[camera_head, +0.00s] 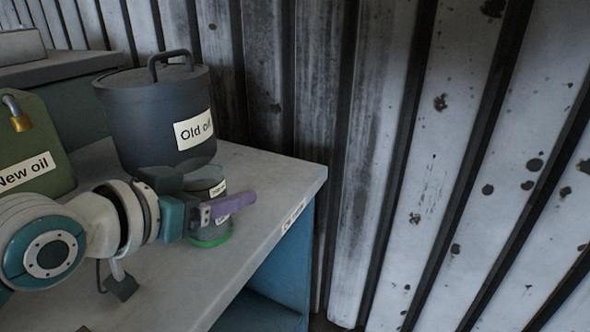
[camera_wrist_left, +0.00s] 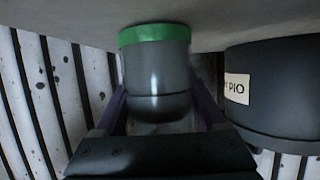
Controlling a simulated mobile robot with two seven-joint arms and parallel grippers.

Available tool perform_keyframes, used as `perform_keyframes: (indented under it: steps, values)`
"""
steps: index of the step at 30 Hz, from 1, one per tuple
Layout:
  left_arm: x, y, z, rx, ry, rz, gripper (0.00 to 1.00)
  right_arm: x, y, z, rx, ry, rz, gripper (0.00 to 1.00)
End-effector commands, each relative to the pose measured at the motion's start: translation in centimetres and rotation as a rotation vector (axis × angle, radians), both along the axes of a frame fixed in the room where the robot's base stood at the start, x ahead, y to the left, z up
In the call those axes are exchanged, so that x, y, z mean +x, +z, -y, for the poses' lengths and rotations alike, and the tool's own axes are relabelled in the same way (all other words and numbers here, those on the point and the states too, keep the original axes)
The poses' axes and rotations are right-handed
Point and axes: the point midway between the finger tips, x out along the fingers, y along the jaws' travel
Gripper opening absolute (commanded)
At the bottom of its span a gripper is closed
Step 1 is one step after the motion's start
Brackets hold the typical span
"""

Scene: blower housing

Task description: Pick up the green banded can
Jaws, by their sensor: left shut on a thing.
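The green banded can (camera_head: 213,240) is a small grey cylinder with a green band at its foot and a white label. It stands upright near the right end of the grey tabletop, partly hidden by my left gripper (camera_head: 228,207). In the left wrist view the can (camera_wrist_left: 156,70) sits between the two purple fingers of my left gripper (camera_wrist_left: 158,105), which is shut on it. That view is upside down, so the green band shows at the top, at the table surface. I cannot tell whether the can touches the table. My right gripper is in neither view.
A big dark pot labelled "Old oil" (camera_head: 155,120) stands just behind the can and also shows close beside it in the left wrist view (camera_wrist_left: 285,85). A green "New oil" container (camera_head: 35,145) stands at the left. The table edge (camera_head: 296,213) and corrugated wall (camera_head: 420,180) lie to the right.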

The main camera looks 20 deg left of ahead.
Motion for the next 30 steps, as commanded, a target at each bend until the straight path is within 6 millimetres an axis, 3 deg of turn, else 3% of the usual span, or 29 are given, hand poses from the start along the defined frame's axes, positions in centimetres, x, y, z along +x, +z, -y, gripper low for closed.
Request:
perform_keyframes:
  steps: [1, 7, 14, 19, 23, 30]
  values:
    - [0.0, 0.0, 0.0, 0.000, 0.000, 0.000, 0.30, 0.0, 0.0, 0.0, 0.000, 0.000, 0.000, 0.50]
    - [0.0, 0.0, 0.0, 0.000, 0.000, -0.001, 0.08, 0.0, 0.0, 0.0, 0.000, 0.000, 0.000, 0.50]
    - [0.0, 0.1, 0.0, 0.000, 0.000, 0.001, 0.08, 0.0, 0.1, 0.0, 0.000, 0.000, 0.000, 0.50]
    - [0.0, 1.3, 0.0, 0.000, 0.000, 0.001, 0.08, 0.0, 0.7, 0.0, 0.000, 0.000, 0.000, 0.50]
    - [0.0, 3.5, 0.0, 0.000, 0.000, 0.003, 0.08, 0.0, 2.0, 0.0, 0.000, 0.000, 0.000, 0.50]
    - [0.1, 10.7, 0.0, 0.002, -0.001, 0.007, 0.08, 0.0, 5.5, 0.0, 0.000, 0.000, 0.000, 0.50]
